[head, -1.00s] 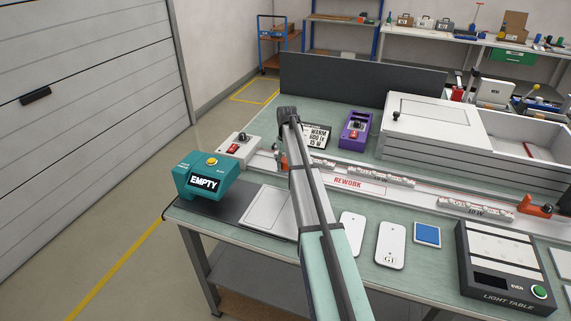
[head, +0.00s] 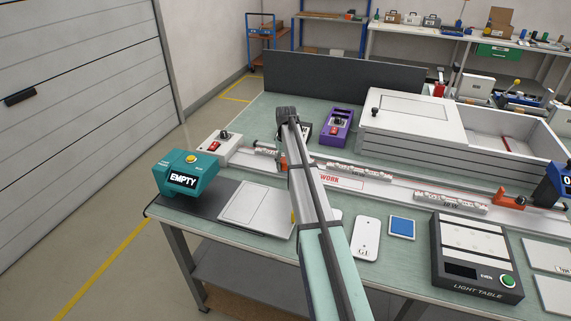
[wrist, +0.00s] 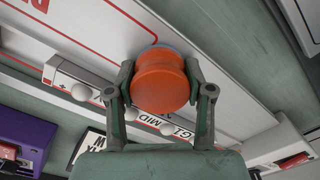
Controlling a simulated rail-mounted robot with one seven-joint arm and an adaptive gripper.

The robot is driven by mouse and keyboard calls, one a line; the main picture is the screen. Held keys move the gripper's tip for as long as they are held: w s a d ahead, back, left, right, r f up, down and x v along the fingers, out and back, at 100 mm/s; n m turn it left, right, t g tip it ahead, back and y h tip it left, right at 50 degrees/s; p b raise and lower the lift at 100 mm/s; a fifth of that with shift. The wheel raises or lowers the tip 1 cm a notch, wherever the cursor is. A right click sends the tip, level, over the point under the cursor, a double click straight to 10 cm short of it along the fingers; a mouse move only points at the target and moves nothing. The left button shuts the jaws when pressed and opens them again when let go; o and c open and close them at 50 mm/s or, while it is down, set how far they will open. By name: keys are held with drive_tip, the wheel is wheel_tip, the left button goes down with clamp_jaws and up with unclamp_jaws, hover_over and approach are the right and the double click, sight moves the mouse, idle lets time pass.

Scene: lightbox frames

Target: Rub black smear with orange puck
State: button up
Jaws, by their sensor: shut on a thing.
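The orange puck (wrist: 160,78) is between the two fingers of my gripper (wrist: 160,88) in the wrist view. The fingers are shut on its sides. A bluish edge shows just past the puck; I cannot tell what it belongs to. In the head view my arm hides most of the gripper and the puck, above the rail area of the bench. I cannot make out a black smear in either current view.
The bench holds a teal device reading EMPTY (head: 187,180), a purple box (head: 336,126), a white G1 plate (head: 366,238), a blue-faced square (head: 402,227) and a light table (head: 476,258). A large white lidded box (head: 410,112) stands behind the rail.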

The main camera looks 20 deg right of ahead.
drive_tip(key=r, duration=0.3)
drive_tip(key=shift+w+a+p, duration=0.15)
drive_tip(key=shift+a+p, duration=0.05)
drive_tip(key=shift+p, duration=0.15)
drive_tip(key=shift+r+p, duration=1.15)
drive_tip(key=shift+r, duration=1.3)
drive_tip(key=shift+f, duration=0.1)
